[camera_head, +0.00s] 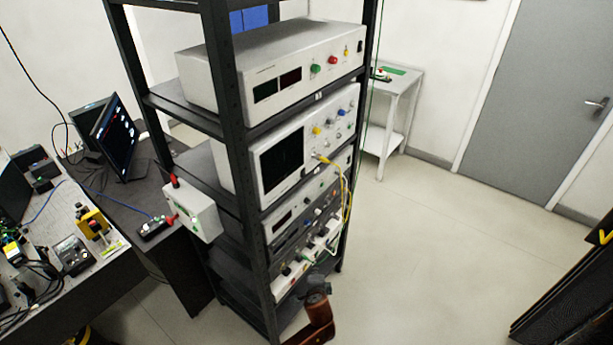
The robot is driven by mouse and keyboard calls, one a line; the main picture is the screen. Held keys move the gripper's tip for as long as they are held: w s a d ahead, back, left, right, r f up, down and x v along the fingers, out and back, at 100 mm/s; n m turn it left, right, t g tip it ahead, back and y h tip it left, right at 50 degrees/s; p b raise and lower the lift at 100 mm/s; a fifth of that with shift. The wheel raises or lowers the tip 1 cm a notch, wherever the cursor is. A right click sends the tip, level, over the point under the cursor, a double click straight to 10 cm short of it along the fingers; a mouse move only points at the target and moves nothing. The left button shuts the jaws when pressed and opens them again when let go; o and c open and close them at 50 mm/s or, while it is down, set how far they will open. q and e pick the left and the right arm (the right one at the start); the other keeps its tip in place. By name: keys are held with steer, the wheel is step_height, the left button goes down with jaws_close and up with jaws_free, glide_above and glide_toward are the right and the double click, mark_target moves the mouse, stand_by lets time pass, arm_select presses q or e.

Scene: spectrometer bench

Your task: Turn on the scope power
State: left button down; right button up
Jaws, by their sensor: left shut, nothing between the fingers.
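The scope (230,165) is a light grey box on a middle shelf of the black rack. Its dark, blank screen (282,161) faces right and toward me, with several coloured knobs to the right of it. A yellow cable (345,180) is plugged into its lower front and hangs down. Which control is the power switch is too small to tell. My left gripper (318,283) is low in front of the rack, below the scope and apart from it. It is shut and empty, seen small and dark above a copper-brown arm link. My right gripper is out of view.
The black rack (228,90) also holds a display unit (290,70) above the scope and more instruments (300,220) below. A cluttered bench with a monitor (115,137) stands left. A small side table (392,100) and grey door (550,90) are behind.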

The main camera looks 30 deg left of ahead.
mark_target(304, 173)
arm_select(q)
step_height(304, 173, up, 38)
steer(key=w+d+n+t+y+p, duration=0.1)
steer(key=t+y+p, duration=0.2)
steer(key=y+p, duration=0.1)
steer(key=shift+w+f+t+y, duration=0.15)
steer(key=shift+f+t+y, duration=0.15)
steer(key=shift+y, duration=0.2)
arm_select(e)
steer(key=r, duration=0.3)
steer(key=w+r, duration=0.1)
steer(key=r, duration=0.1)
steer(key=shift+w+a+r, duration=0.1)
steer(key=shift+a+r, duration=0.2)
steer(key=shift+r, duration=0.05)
arm_select(q)
steer(key=shift+w, duration=0.1)
